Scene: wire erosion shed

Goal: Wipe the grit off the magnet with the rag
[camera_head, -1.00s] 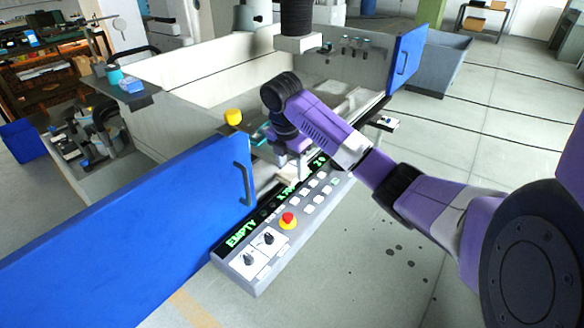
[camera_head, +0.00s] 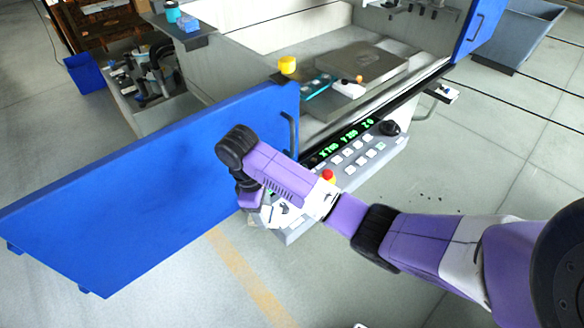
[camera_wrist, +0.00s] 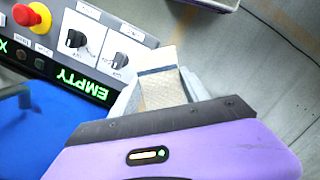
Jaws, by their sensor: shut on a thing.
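My gripper (camera_wrist: 165,98) is shut on a folded beige rag (camera_wrist: 158,88) with a dark blue stripe, seen in the wrist view. The rag hangs beyond the fingers, close to the knob end of the control panel. In the head view my arm largely hides the gripper and the rag. I cannot tell for sure which thing is the magnet. A flat grey block (camera_head: 362,61) lies on the machine bed, with a small white item with an orange knob (camera_head: 349,89) at its front edge. Both are well away from my gripper.
The control panel (camera_head: 357,160) has a red stop button (camera_head: 328,175) and knobs. A blue door (camera_head: 150,175) stands open at the left. A yellow cup (camera_head: 287,65) and teal items (camera_head: 314,87) sit by the bed. Open floor lies at the right front.

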